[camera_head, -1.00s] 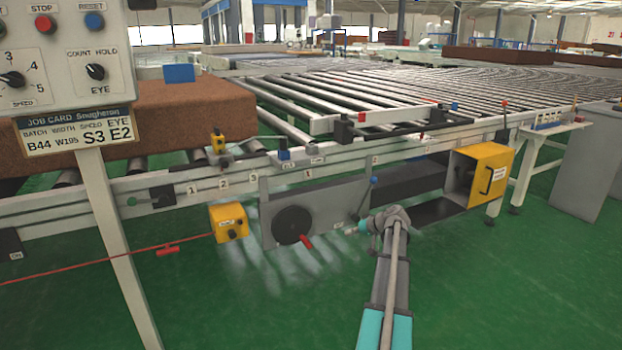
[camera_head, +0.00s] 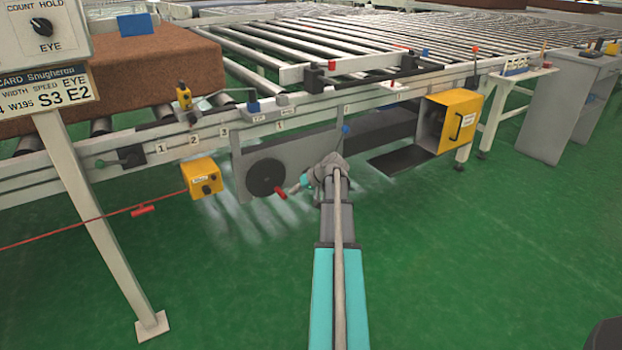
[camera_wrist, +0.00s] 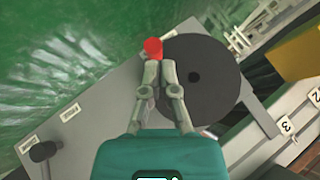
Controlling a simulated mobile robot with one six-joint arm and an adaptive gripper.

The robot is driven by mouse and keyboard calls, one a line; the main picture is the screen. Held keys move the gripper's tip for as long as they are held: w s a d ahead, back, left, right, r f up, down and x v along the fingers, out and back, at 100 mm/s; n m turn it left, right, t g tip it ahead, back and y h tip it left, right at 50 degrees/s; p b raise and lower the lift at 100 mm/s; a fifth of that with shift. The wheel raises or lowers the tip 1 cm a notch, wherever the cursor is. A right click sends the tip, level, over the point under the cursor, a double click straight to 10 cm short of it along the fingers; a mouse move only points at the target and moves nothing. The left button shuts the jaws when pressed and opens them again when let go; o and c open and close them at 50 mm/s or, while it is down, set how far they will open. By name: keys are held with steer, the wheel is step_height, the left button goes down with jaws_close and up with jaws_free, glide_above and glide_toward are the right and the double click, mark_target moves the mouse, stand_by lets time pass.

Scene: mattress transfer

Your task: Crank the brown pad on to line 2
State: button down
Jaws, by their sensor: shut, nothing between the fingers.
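The brown pad (camera_head: 150,75) lies on the conveyor rollers at the left, behind the numbered rail. The number labels 1, 2 and 3 (camera_head: 193,140) run along the rail in front of it. A dark crank wheel (camera_head: 264,177) with a red handle (camera_head: 280,193) sits on the grey panel below the rail. My gripper (camera_head: 292,189) is just right of the red handle. In the wrist view the gripper (camera_wrist: 158,62) is shut, its tips close below the red handle (camera_wrist: 153,47) and over the edge of the crank wheel (camera_wrist: 200,75). I cannot tell whether they touch the handle.
A yellow box (camera_head: 203,178) hangs left of the wheel, and a larger yellow housing (camera_head: 452,122) is at the right. A red cord (camera_head: 100,228) crosses at the left beside a white post (camera_head: 90,210). The green floor in front is clear.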

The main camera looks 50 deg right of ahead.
steer(key=w+a+n+g+p, duration=0.3)
steer(key=a+g+p, duration=0.25)
steer(key=a, duration=2.45)
steer(key=s+a+r+n+g+h+p, duration=0.1)
steer(key=s+a, duration=0.3)
steer(key=a, duration=0.7)
steer(key=s+a+r+n+g+h+p, duration=0.1)
steer(key=s+a, duration=0.4)
steer(key=a, duration=0.6)
steer(key=shift+s+r+n+g+h+p, duration=0.2)
steer(key=shift+r+n+g+h+p, duration=0.1)
steer(key=shift+r+g+h+p, duration=0.45)
